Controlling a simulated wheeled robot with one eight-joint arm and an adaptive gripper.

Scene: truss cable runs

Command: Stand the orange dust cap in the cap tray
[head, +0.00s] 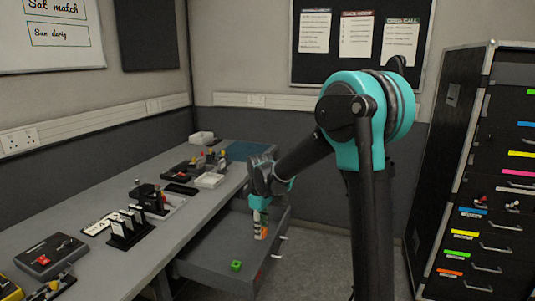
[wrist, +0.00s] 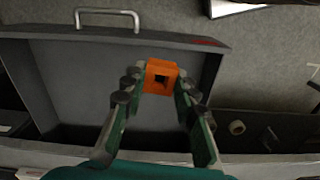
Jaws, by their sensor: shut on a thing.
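The orange dust cap (wrist: 161,77) is a small block with a dark square hole in the face towards the camera. My gripper (wrist: 158,84) is shut on it, one finger on each side. In the head view my gripper (head: 261,222) hangs over the open grey drawer (head: 210,258); the cap is small and partly covered by the fingers there. The wrist view shows the drawer (wrist: 85,85) below and beyond the cap, with a clear gap hard to judge. I cannot tell which thing is the cap tray.
The grey bench (head: 130,262) carries black racks, a white box (head: 209,180) and several small devices. A dark cabinet (head: 480,190) with coloured labels stands right. Floor shows between drawer and cabinet.

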